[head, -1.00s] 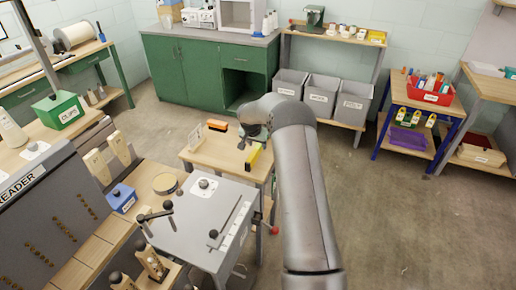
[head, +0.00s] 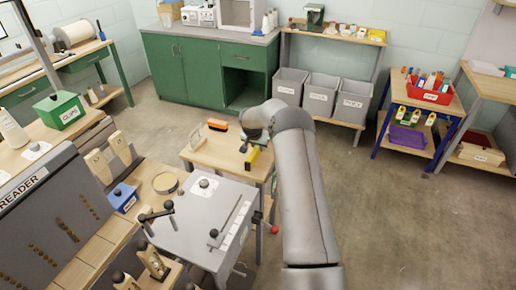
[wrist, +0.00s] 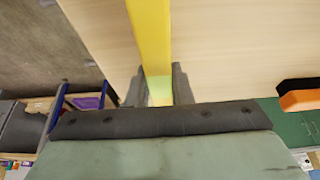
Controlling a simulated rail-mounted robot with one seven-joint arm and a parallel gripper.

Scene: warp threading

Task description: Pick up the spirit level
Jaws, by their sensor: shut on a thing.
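The spirit level is a long yellow bar (head: 253,158) at the small wooden table in the head view. My gripper (head: 246,148) is at its far end there, partly hidden by my own arm. In the wrist view the yellow level (wrist: 150,35) runs from the top edge down between the two grey fingers of my gripper (wrist: 160,88). The fingers are shut on it, one on each side. I cannot tell whether the level is clear of the tabletop.
The small wooden table (head: 212,155) also holds an orange and black object (head: 217,125), seen at the right of the wrist view (wrist: 302,99). A grey metal-topped unit (head: 190,235) stands in front. Grey bins (head: 321,96) stand behind. Open floor lies to the right.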

